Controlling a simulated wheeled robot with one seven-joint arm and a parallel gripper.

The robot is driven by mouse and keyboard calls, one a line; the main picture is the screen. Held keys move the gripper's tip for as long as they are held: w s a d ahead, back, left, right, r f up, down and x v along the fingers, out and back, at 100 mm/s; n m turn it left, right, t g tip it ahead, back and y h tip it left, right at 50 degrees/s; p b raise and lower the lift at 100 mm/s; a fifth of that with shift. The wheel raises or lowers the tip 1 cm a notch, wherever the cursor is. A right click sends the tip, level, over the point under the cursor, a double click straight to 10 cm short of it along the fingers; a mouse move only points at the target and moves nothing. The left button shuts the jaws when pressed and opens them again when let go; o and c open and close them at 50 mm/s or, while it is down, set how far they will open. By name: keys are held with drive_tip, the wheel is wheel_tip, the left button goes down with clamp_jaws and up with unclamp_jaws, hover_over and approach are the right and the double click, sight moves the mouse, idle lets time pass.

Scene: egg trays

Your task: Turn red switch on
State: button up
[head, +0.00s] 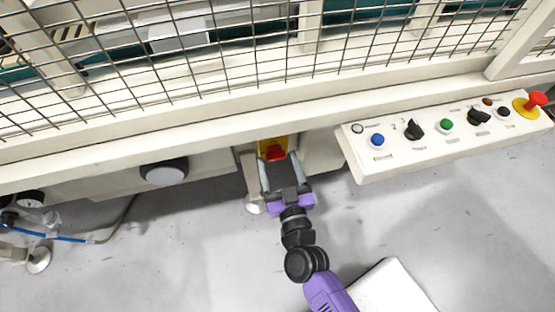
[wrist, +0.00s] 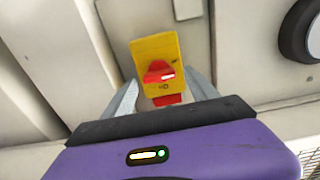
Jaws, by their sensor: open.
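The red switch (head: 276,153) is a red rotary knob on a yellow plate, mounted on the cream machine front below the mesh guard. In the wrist view the red knob (wrist: 159,72) sits across the yellow plate (wrist: 156,46), with small dark lettering beside it. A second red part (wrist: 168,99) shows just below the plate. My gripper (head: 279,170) is open, its two grey fingers pointing at the switch, one on each side. In the wrist view the fingers (wrist: 165,85) flank the lower part of the plate. I cannot tell whether they touch the knob.
A control panel (head: 445,130) with several buttons, black selectors and a red emergency stop (head: 536,99) juts out at the right. A round dark knob (head: 164,172) is on the machine at the left. Wire mesh (head: 300,45) runs above. The grey floor (head: 170,260) is mostly clear.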

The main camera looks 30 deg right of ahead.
drive_tip(key=shift+w+d, duration=0.2)
drive_tip(key=shift+w, duration=0.4)
drive_tip(key=c, duration=1.4)
drive_tip(key=shift+o, duration=0.2)
